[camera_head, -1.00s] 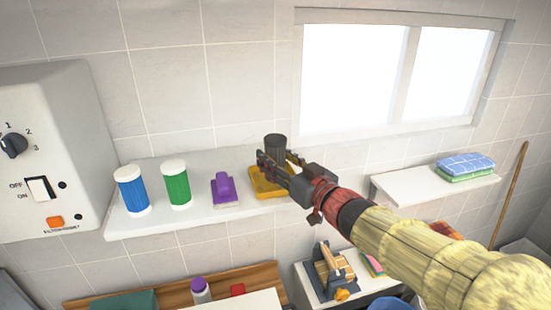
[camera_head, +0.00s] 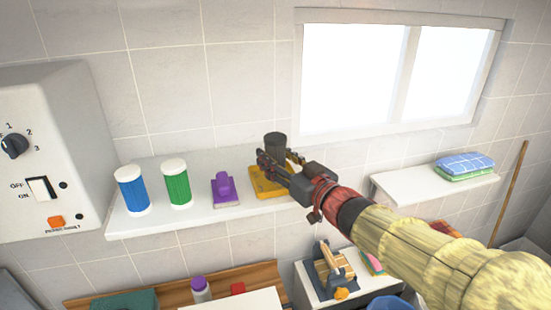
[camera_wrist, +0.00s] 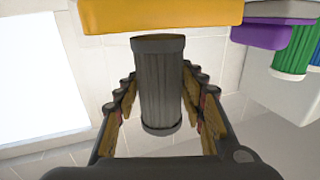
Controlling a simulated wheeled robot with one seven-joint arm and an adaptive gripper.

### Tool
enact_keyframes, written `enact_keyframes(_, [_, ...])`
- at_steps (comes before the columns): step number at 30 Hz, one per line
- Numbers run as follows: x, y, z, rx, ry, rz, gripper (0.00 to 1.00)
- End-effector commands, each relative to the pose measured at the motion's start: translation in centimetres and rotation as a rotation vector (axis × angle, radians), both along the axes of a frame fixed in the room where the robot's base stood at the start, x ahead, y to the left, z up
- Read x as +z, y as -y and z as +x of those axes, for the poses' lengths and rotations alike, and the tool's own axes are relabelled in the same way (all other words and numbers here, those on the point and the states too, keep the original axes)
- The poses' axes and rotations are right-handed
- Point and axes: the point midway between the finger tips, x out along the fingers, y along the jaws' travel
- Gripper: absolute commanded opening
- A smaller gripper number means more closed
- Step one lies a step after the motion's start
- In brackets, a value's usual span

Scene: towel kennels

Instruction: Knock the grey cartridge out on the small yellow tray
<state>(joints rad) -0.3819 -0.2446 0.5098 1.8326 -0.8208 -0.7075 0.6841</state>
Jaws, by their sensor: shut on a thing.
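The grey cartridge (camera_head: 275,142) is a dark, ribbed cylinder standing about upright over the small yellow tray (camera_head: 262,188) on the wall shelf. My gripper (camera_head: 280,162) is shut on it, coming from the right. In the wrist view, which shows the scene upside down, the cartridge (camera_wrist: 160,85) sits between both fingers of my gripper (camera_wrist: 160,110). The yellow tray (camera_wrist: 160,15) is close to the cartridge's lower end there; I cannot tell if they touch. My fingers hide part of the tray in the head view.
The shelf (camera_head: 150,222) also holds a purple block-like tool (camera_head: 225,188), a green canister (camera_head: 177,185) and a blue canister (camera_head: 132,190), left of the tray. A window (camera_head: 400,75) is behind. A second shelf (camera_head: 430,186) with folded towels (camera_head: 465,167) is at right.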

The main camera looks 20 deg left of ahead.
Motion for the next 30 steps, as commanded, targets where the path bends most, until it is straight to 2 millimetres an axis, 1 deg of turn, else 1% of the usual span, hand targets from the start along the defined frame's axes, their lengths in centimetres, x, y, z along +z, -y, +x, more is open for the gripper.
enact_keyframes(11, [-0.4, 0.0, 0.0, 0.000, -0.001, -0.001, 0.12])
enact_keyframes(24, [-2.8, 0.0, 0.0, 0.000, -0.001, 0.001, 0.12])
enact_keyframes(30, [-2.1, 0.0, 0.0, 0.000, 0.000, 0.000, 0.12])
